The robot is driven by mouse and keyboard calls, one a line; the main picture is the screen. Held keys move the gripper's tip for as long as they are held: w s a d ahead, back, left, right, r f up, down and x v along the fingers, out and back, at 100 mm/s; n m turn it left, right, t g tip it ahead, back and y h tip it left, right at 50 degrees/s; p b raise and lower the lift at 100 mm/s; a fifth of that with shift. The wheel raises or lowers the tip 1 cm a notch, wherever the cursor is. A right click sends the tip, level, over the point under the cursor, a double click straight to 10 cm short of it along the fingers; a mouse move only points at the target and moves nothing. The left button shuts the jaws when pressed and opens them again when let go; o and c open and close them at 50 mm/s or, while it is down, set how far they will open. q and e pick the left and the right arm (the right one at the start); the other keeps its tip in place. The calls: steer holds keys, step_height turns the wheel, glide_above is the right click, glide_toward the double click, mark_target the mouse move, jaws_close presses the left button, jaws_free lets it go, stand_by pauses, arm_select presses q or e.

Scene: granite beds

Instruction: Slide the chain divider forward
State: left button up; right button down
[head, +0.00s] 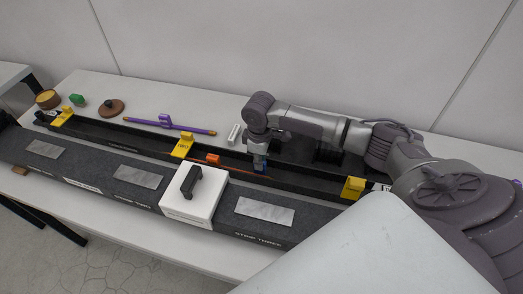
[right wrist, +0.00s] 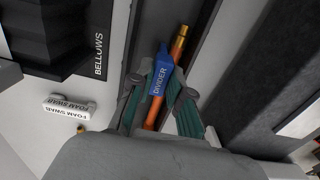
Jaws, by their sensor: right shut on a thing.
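The chain divider is a blue tab (right wrist: 160,74) lettered DIVIDER in the right wrist view. It sits over an orange rod (right wrist: 151,116) with a brass-coloured end, inside a dark trough. My right gripper (right wrist: 160,92) is shut on the blue tab, one finger on each side. In the head view my right gripper (head: 260,168) reaches down into the long black trough (head: 310,182). An orange tab (head: 213,158) on the orange rod shows to its left. The gripper hides most of the divider there. My left gripper is not in view.
Yellow tabs (head: 182,146) straddle the trough. In front, a granite bed (head: 85,163) carries grey plates and a white block (head: 192,208) with a black handle. Behind lie a purple rod (head: 190,128) and a white foam swab block (right wrist: 69,106). A black bellows (right wrist: 60,35) stands beside the trough.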

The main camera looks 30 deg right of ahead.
steer(key=shift+a+f, duration=0.1)
steer(key=c, duration=1.1)
jaws_free()
steer(key=shift+s+a, duration=0.1)
steer(key=shift+s, duration=0.05)
steer(key=shift+r, duration=0.4)
step_height(320, 180, up, 11)
steer(key=shift+r, duration=0.2)
